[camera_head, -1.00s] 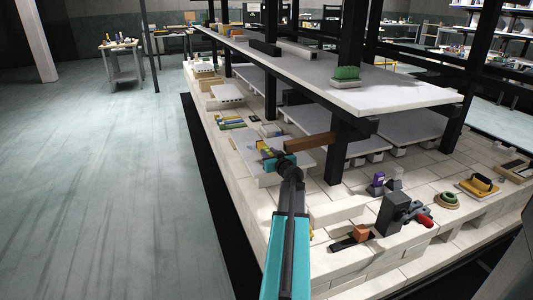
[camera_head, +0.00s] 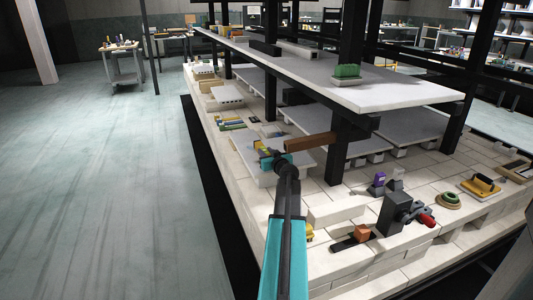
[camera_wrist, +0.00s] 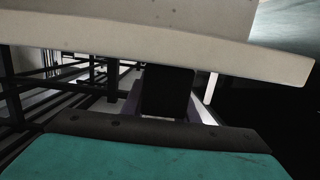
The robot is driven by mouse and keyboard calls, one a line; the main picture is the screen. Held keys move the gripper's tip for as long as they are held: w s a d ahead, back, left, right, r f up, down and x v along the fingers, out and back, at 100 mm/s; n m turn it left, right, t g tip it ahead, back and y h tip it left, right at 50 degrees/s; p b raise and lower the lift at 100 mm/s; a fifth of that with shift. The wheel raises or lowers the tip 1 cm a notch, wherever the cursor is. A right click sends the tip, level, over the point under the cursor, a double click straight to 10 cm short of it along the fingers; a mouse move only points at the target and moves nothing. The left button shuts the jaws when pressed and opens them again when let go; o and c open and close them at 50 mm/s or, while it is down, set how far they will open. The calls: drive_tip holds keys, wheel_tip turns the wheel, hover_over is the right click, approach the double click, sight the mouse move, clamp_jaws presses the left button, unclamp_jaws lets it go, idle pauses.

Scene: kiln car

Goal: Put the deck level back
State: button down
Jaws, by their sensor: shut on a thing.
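My gripper (camera_head: 268,155) is over a pale slab on the brick deck, left of a black post. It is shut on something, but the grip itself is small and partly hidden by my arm. A long brown bar (camera_head: 311,142), which may be the deck level, reaches right from beside the gripper towards the post. I cannot tell whether its end is in the jaws. A small yellow piece (camera_head: 260,147) shows at the gripper's left. In the wrist view a dark block (camera_wrist: 167,92) is in the middle, above a teal part of my gripper.
A long raised shelf (camera_head: 400,94) on black posts (camera_head: 338,150) runs above the deck. A green brush (camera_head: 347,71) rests on it. A pale edge (camera_wrist: 160,45) crosses the wrist view.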

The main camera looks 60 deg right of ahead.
drive_tip(key=c, duration=1.4)
unclamp_jaws()
drive_tip(key=shift+s+r, duration=0.1)
drive_tip(key=shift+p+v, duration=0.3)
drive_tip(key=shift+v, duration=0.75)
drive_tip(key=p+v, duration=0.2)
drive_tip(key=v, duration=0.7)
drive_tip(key=shift+s+a, duration=0.25)
drive_tip(key=shift+a, duration=0.05)
